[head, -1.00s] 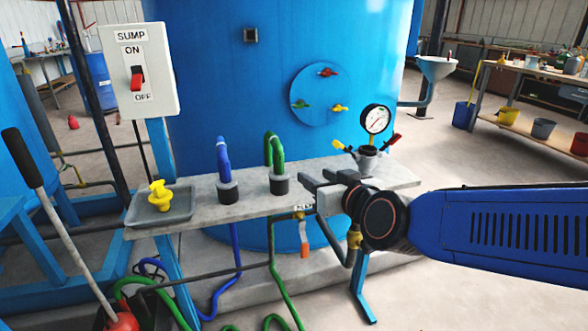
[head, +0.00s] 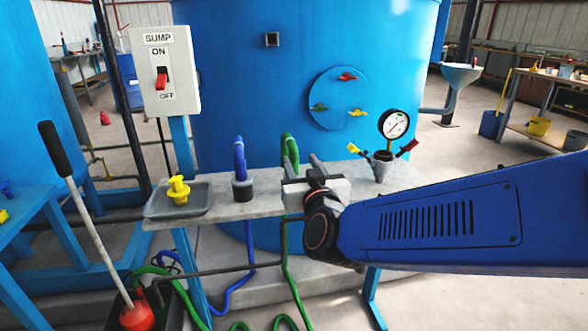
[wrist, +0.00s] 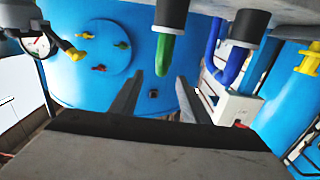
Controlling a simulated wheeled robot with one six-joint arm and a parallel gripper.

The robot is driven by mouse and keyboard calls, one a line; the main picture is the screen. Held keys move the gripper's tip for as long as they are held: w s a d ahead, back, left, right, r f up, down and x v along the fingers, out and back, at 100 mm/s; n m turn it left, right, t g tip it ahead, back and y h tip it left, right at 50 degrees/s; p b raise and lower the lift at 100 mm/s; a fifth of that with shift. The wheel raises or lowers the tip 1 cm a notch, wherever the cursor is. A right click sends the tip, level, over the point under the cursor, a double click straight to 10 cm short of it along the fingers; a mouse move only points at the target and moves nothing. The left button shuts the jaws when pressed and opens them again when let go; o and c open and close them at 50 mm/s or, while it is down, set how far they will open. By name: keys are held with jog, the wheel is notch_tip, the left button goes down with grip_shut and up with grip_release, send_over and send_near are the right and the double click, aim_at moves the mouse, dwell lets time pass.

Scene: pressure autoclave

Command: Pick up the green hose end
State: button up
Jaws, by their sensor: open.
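In the wrist view the green hose end (wrist: 165,54) comes out of a black sleeve (wrist: 172,12) and lies ahead, between the lines of my two fingers. My gripper (head: 303,164) is open, level with the bench top, its fingers pointing at the hose. In the wrist view the fingers of my gripper (wrist: 157,92) are apart with nothing between them. I cannot tell the exact gap to the hose.
The blue hose end (head: 239,158) stands left of the green one on the grey bench (head: 222,212). A grey tray (head: 152,208) with a yellow fitting (head: 178,190) is farther left. A pressure gauge (head: 394,124) stands to the right. The blue tank (head: 235,90) is behind.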

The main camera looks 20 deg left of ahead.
aim_at(296, 153)
jog(key=x, duration=0.6)
jog(key=shift+w+a, duration=0.1)
jog(key=shift+w, duration=0.05)
jog(key=shift+a+x, duration=0.2)
jog(key=shift+x, duration=2.65)
jog(key=shift+r, duration=0.2)
grip_shut()
